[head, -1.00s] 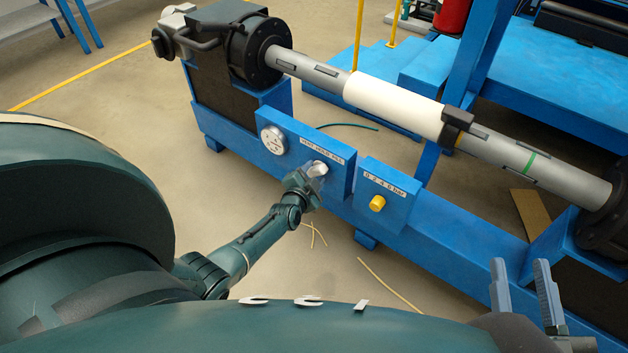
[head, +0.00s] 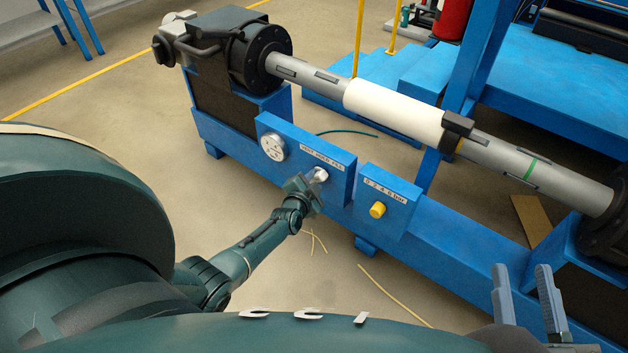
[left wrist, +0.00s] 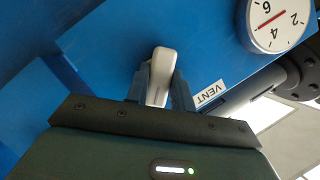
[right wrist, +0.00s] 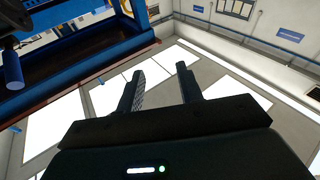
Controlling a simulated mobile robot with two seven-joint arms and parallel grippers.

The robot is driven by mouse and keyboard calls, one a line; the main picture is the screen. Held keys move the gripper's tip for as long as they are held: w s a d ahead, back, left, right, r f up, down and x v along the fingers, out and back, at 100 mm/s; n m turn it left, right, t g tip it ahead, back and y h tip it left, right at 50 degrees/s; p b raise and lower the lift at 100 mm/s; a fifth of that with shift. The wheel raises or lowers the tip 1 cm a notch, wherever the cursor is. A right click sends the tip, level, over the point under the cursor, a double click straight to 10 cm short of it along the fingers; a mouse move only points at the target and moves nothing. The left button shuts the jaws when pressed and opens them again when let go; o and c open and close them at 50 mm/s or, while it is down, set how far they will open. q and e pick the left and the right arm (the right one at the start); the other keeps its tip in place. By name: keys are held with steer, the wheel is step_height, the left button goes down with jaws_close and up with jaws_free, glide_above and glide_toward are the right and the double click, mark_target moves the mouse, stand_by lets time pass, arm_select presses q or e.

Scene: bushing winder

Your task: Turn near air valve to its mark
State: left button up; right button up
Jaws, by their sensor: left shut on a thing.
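The near air valve has a pale lever handle (head: 321,175) on the front of the blue panel (head: 338,185), below a strip reading VENT HOLD FILL (head: 322,158). My left gripper (head: 312,182) is at the handle and partly hides it. In the left wrist view the handle (left wrist: 160,76) lies between the two fingers of my left gripper (left wrist: 158,88), which are shut on it. The VENT end of the strip (left wrist: 210,93) shows to its right. I cannot tell which mark the handle points to. My right gripper (head: 522,268) is open and empty, away from the panel.
A round gauge (head: 272,147) sits left of the valve on the same panel. A smaller blue box with a yellow knob (head: 377,210) stands to the right. The winder's shaft (head: 395,108) runs above. Thin strands (head: 395,295) lie on the floor.

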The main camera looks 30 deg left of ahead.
arm_select(q)
steer(key=shift+n+h, duration=0.5)
steer(key=shift+n, duration=0.3)
steer(key=shift+a+f+n+g+h+b, duration=0.1)
steer(key=shift+n+g+h+b, duration=0.2)
steer(key=shift+n+h+b, duration=0.35)
steer(key=shift+n, duration=0.45)
steer(key=shift+h+b, duration=0.25)
steer(key=shift+b, duration=0.15)
steer(key=shift+n+h+b, duration=0.3)
steer(key=shift+n+b, duration=0.25)
steer(key=shift+n, duration=0.05)
steer(key=shift+n+h+b, duration=0.4)
steer(key=shift+n+b, duration=0.2)
steer(key=shift+b, duration=0.05)
arm_select(e)
steer(key=shift+w+d+r+n+t+y, duration=0.1)
steer(key=shift+w+r+n+t+y, duration=0.2)
steer(key=shift+r+n+y, duration=0.35)
steer(key=shift+w+r+n+t+y, duration=0.1)
steer(key=shift+r+n+t+y, duration=0.4)
steer(key=shift+r, duration=0.35)
steer(key=shift+w+d+r+n+t+y, duration=0.15)
steer(key=shift+r+n+t+y, duration=0.15)
steer(key=shift+r+n+y, duration=0.35)
steer(key=shift+a+r, duration=0.1)
